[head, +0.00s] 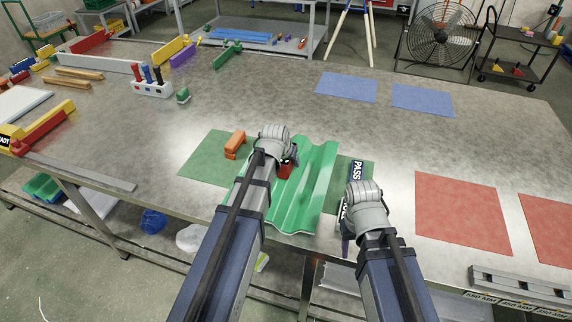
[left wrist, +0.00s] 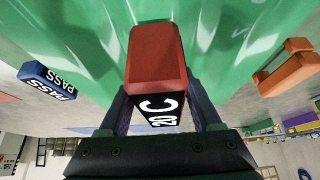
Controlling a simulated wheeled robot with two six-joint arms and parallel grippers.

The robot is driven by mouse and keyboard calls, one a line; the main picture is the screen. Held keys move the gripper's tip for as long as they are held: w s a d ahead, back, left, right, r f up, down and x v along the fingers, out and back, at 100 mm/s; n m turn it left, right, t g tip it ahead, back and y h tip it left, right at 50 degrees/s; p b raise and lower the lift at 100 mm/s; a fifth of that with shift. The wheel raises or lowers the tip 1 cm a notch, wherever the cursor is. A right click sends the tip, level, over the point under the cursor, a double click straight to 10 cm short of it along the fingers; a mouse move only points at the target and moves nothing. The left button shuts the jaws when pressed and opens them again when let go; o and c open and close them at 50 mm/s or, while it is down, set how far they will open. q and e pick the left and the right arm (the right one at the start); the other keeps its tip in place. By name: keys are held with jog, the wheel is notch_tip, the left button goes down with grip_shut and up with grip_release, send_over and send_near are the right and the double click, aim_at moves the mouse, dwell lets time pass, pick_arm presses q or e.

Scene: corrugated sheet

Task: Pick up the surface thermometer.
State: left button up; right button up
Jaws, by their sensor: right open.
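The surface thermometer, a red block with a black face reading "20 C", fills the middle of the left wrist view (left wrist: 157,60). In the head view only a bit of its red body (head: 286,170) shows past my left gripper (head: 285,158). The two fingers of my left gripper (left wrist: 158,105) lie against its sides, shut on it. The green corrugated sheet (head: 310,185) is beneath it; whether the thermometer touches the sheet I cannot tell. My right gripper (head: 346,222) is open and empty, right of the sheet near the table's front edge, its fingers partly hidden.
Red mats (head: 463,212) and blue mats (head: 347,87) lie flat.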

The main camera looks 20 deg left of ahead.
pick_arm(q)
grip_shut()
dwell(0.3)
jog(key=shift+r, duration=0.15)
pick_arm(e)
jog(key=shift+r, duration=0.15)
pick_arm(q)
notch_tip(320, 180, up, 10)
jog(key=p, duration=1)
pick_arm(e)
notch_tip(320, 180, up, 10)
